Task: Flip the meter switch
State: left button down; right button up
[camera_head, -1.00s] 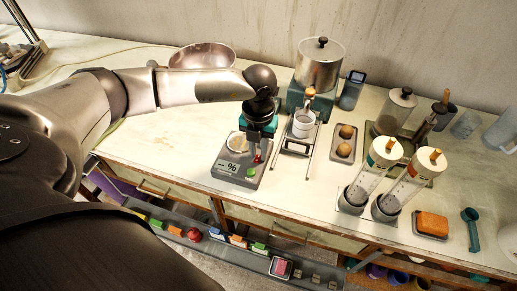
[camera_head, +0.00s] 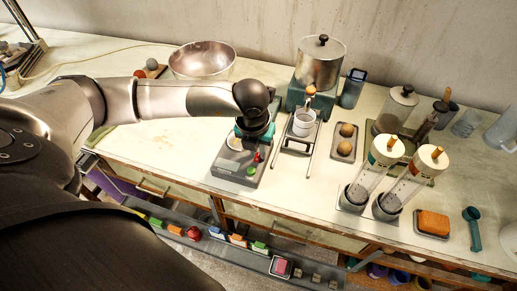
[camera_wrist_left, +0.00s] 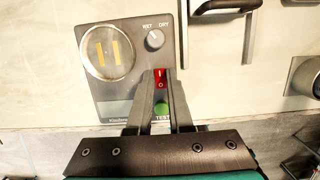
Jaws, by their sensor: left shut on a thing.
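The meter is a dark grey box (camera_head: 229,175) on the table, with a round pale window, a WET/DRY knob, a red rocker switch (camera_wrist_left: 160,80) marked I and O, and a green TEST button (camera_wrist_left: 162,110). Its display (camera_wrist_left: 115,110) is dark. My left gripper (camera_head: 257,149) reaches down over the meter. In the left wrist view its fingers (camera_wrist_left: 162,73) are closed in around the red switch, one on each side. The switch also shows small in the head view (camera_head: 257,157). Which side of the rocker is pressed I cannot tell. My right gripper is out of view.
A metal stand with a white cup (camera_head: 303,122) is just right of the meter. A small tray with two brown balls (camera_head: 344,142) lies farther right. The table's front edge is close below the meter.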

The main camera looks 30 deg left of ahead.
pick_arm(q)
jog(key=shift+s+f+t+b, duration=0.2)
jog(key=shift+t+b, duration=0.3)
jog(key=shift+b, duration=0.15)
jog(key=shift+r+t, duration=0.2)
jog(key=shift+t, duration=0.1)
jog(key=c, duration=0.8)
grip_release()
jog(key=v, duration=1.5)
jog(key=shift+s+d+r, duration=0.1)
jog(key=shift+d, duration=0.15)
jog(key=shift+s, duration=0.1)
